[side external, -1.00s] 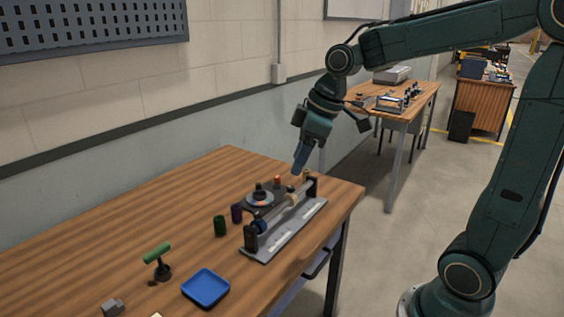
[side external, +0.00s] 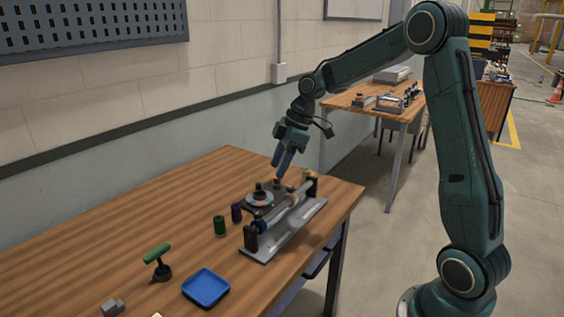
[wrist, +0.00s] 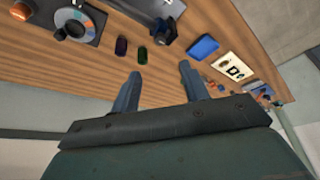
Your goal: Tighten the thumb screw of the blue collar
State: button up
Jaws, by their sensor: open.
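The blue collar (side external: 261,226) sits on the roller near the front-left end of the grey roller fixture (side external: 268,250). Its thumb screw is too small to make out. My gripper (side external: 282,167) is open and empty, pointing down above the table, behind and above the fixture and away from the collar. In the wrist view both fingers (wrist: 160,70) stand apart with only bare tabletop between them. The black end of the fixture (wrist: 164,31) shows at the top there; I cannot make out the collar.
A dial with a black knob (side external: 258,189) is behind the fixture. A green cylinder (side external: 219,226) and a purple cylinder (side external: 236,212) stand left of it. A green-handled tool (side external: 157,254) and a blue tray (side external: 205,289) are at front left. The table's left part is mostly clear.

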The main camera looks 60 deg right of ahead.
aim_at(259, 212)
jog(key=shift+f, duration=0.1)
jog(key=x, duration=1.3)
jog(key=shift+w+a+f, duration=0.1)
jog(key=shift+a+f, duration=0.1)
jog(key=shift+a, duration=0.05)
grip_shut()
